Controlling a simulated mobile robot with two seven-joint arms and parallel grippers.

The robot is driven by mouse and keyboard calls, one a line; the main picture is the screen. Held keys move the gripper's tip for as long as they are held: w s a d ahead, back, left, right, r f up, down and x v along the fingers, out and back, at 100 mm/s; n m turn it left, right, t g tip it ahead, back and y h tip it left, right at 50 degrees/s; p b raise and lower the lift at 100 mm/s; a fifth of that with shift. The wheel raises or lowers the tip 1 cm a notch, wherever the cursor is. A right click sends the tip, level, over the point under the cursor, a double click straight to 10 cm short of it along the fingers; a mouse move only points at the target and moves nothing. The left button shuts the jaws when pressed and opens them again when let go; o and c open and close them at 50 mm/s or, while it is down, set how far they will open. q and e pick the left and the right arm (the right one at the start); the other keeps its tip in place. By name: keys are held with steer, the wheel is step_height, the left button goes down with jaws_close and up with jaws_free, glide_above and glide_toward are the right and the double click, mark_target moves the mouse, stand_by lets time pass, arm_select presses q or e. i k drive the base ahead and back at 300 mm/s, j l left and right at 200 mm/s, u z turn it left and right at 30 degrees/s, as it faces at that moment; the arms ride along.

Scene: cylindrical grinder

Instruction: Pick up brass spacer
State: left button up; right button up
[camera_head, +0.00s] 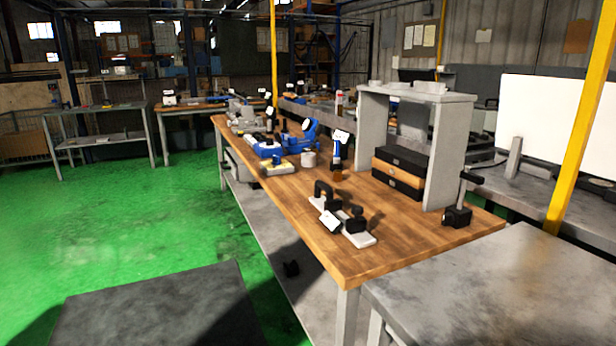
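I cannot pick out a brass spacer with certainty; things on the wooden workbench (290,205) are small in this view. A short pale grey cylinder (309,159) stands near the bench's middle, beside a blue device (267,149) with a yellowish part (279,169) in front of it. A dark bottle-like object with a white label (338,152) stands to the right of the cylinder, with a brown lower end. A grey fixture with black clamps (345,225) lies toward the near end of the bench. Neither of my grippers is in view.
A grey shelf stand (447,140) with stacked black and wooden boxes (399,173) stands on the right side. A grey metal table (500,285) adjoins the near right end. A dark flat surface (160,310) lies lower left. Green floor (110,225) is open on the left.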

mark_target(338, 175)
steer(key=i+j+u, duration=0.1)
steer(key=u, duration=0.25)
steer(key=i+u, duration=0.15)
steer(key=u, duration=0.25)
steer(key=i+j+u, duration=0.1)
steer(key=u, duration=0.25)
steer(key=i, duration=3)
steer(key=i+j+z, duration=0.1)
steer(key=i+z, duration=0.2)
steer(key=i, duration=0.25)
steer(key=i+j+z, duration=0.25)
steer(key=i, duration=0.3)
steer(key=z, duration=1.75)
